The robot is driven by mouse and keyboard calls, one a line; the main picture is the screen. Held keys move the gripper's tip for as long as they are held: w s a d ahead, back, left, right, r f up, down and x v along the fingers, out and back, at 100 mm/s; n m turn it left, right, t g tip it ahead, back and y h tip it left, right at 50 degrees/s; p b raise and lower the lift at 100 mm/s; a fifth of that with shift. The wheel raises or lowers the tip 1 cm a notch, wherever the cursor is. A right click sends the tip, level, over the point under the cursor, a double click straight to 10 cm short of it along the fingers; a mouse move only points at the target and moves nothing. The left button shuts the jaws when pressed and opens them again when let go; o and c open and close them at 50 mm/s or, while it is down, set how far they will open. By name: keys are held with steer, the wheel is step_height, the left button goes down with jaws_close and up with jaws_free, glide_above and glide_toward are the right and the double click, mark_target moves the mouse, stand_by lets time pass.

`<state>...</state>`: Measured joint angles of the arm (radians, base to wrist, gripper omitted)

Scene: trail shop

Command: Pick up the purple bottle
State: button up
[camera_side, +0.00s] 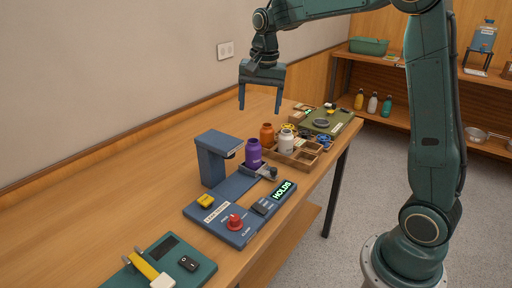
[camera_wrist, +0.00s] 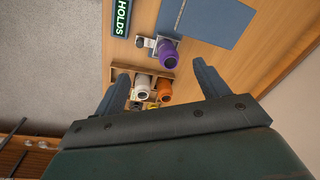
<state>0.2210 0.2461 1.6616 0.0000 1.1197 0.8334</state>
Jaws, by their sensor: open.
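The purple bottle (camera_side: 254,152) stands upright on the blue-grey device (camera_side: 222,192) on the bench, beside a clamp-like part (camera_side: 266,172). In the wrist view the purple bottle (camera_wrist: 169,55) shows beyond the fingertips, with its dark mouth towards the camera. My gripper (camera_side: 259,110) is open and empty, well above the bench and higher than the bottle. In the wrist view my gripper's fingers (camera_wrist: 160,70) are spread wide, with nothing held between them.
An orange bottle (camera_side: 267,136) and a white bottle (camera_side: 286,142) stand close behind, by a wooden compartment tray (camera_side: 305,156). A tall post (camera_side: 212,160) rises left of the purple bottle. A lit "HOLDS" display (camera_side: 283,189) is at front right.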

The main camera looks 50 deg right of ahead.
mark_target(253, 141)
steer(key=w+d+f+m, duration=0.1)
steer(key=w+f, duration=0.1)
steer(key=w+d+f+m+g, duration=0.1)
steer(key=w+d+f, duration=0.1)
steer(key=w+d+f+m, duration=0.1)
steer(key=w+d+f, duration=0.1)
steer(key=shift+f+m, duration=0.35)
steer(key=shift+m, duration=0.05)
steer(key=shift+f, duration=0.1)
steer(key=shift+f, duration=4.2)
steer(key=shift+a+f, duration=0.1)
steer(key=shift+f, duration=2.5)
